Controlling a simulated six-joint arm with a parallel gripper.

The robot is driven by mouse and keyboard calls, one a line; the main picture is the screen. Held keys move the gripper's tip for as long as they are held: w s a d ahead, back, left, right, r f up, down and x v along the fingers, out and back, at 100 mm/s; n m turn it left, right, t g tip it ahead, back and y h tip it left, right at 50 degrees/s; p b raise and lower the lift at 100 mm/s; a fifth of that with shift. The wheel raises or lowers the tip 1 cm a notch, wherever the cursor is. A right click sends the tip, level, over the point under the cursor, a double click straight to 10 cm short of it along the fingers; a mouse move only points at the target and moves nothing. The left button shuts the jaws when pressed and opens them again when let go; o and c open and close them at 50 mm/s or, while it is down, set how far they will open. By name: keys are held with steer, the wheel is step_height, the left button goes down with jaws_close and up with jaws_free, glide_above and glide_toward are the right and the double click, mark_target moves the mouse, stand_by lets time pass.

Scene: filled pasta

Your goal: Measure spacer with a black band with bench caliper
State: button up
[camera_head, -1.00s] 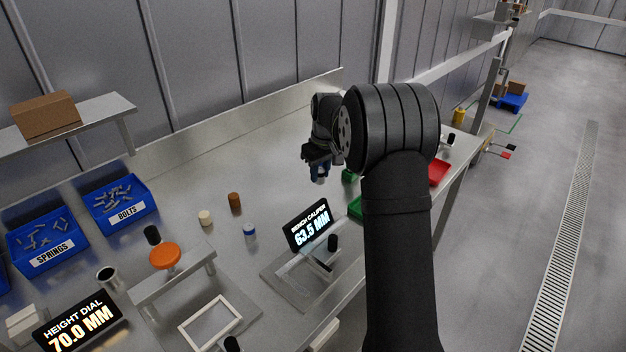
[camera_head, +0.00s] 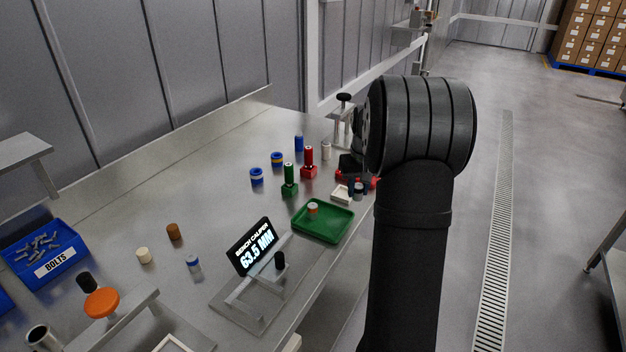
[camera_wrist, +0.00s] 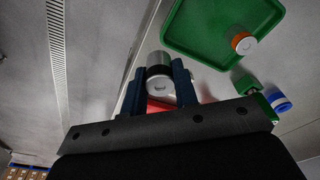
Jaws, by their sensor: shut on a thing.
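My gripper (camera_head: 358,187) is at the far right end of the bench, partly hidden by my arm. In the wrist view its two dark blue fingers (camera_wrist: 160,86) are shut on a grey metal spacer with a black band (camera_wrist: 159,62). In the head view only the pale lower end of the spacer shows. The bench caliper (camera_head: 250,302) stands nearer, at the bench's front edge. Its display (camera_head: 254,246) reads 63.5 MM, and a black knob (camera_head: 279,260) stands on it. My gripper is well apart from the caliper.
A green tray (camera_head: 344,227) holding an orange-banded spacer (camera_head: 312,208) lies between caliper and gripper. Green (camera_head: 289,182) and red (camera_head: 308,163) posts and blue ring pieces (camera_head: 257,176) stand behind it. A blue-banded spacer (camera_head: 193,263) stands left of the caliper.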

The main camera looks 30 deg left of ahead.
steer(key=w+d+f+m, duration=0.15)
steer(key=d+m, duration=0.25)
steer(key=d, duration=0.6)
steer(key=s+d+f+m, duration=0.1)
steer(key=d+f+m, duration=0.15)
steer(key=d, duration=0.75)
steer(key=s+a+r+n+g, duration=0.1)
steer(key=s+a+r+n, duration=0.1)
steer(key=s+a+n, duration=1.05)
steer(key=s+a+r+n+g, duration=0.1)
steer(key=s+a+r+n, duration=0.2)
steer(key=s+a+n, duration=1.15)
steer(key=s+n, duration=0.7)
steer(key=s, duration=0.3)
steer(key=shift+h, duration=0.4)
steer(key=shift+w+a+f, duration=0.1)
steer(key=shift+f, duration=3.1)
steer(key=shift+f, duration=0.55)
steer(key=o, duration=1.1)
